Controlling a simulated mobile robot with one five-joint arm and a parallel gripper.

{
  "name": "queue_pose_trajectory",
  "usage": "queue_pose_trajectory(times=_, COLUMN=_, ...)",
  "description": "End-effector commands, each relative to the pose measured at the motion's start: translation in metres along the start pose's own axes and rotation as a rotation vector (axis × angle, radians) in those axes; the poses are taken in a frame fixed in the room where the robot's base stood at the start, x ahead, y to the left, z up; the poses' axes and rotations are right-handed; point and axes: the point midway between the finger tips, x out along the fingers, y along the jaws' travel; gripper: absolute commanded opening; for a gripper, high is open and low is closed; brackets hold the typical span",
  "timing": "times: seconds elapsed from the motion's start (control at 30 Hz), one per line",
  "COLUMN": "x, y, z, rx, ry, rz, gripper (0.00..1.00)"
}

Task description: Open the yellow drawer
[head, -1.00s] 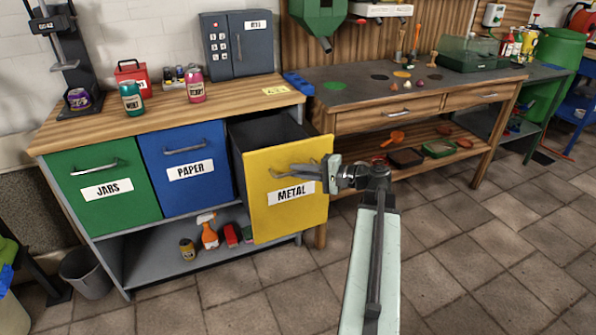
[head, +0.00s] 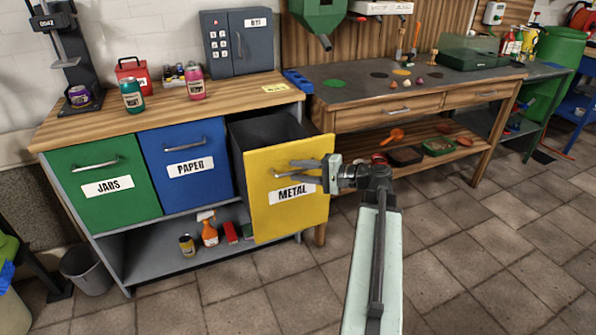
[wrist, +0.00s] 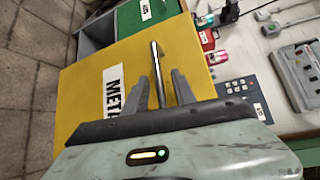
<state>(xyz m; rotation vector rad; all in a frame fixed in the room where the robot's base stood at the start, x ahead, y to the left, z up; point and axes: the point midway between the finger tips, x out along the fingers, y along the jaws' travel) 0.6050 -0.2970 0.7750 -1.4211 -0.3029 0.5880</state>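The yellow drawer (head: 287,200), labelled METAL, is pulled well out of the cabinet in the head view, and its dark inside shows from above. Its yellow front (wrist: 75,110) also fills much of the wrist view. My gripper (head: 285,170) is at the drawer front, over the handle. In the wrist view the metal handle (wrist: 158,75) lies between my two spread fingers, with gaps beside it. My gripper is open around the handle and not clamped on it. Part of the handle is hidden by my fingers in the head view.
The green JARS drawer (head: 103,185) and blue PAPER drawer (head: 187,172) are shut, left of the yellow one. A wooden workbench (head: 345,120) stands to the right. Cans and a keypad safe (head: 238,45) are on the cabinet top. The tiled floor in front is clear.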

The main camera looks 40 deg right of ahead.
Motion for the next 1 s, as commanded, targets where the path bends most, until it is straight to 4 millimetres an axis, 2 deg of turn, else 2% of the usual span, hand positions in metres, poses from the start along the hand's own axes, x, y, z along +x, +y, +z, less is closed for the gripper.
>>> queue_pose_trajectory(times=0.2, x=-0.044, y=-0.002, z=0.0, rx=0.0, ry=0.004, rz=-0.001, gripper=0.32)
queue_pose_trajectory(times=0.4, x=-0.069, y=-0.001, z=0.001, rx=0.0, ry=0.0, rz=0.0, gripper=0.32)
queue_pose_trajectory(times=1.0, x=-0.071, y=0.0, z=0.001, rx=0.0, ry=-0.002, rz=0.0, gripper=0.32)
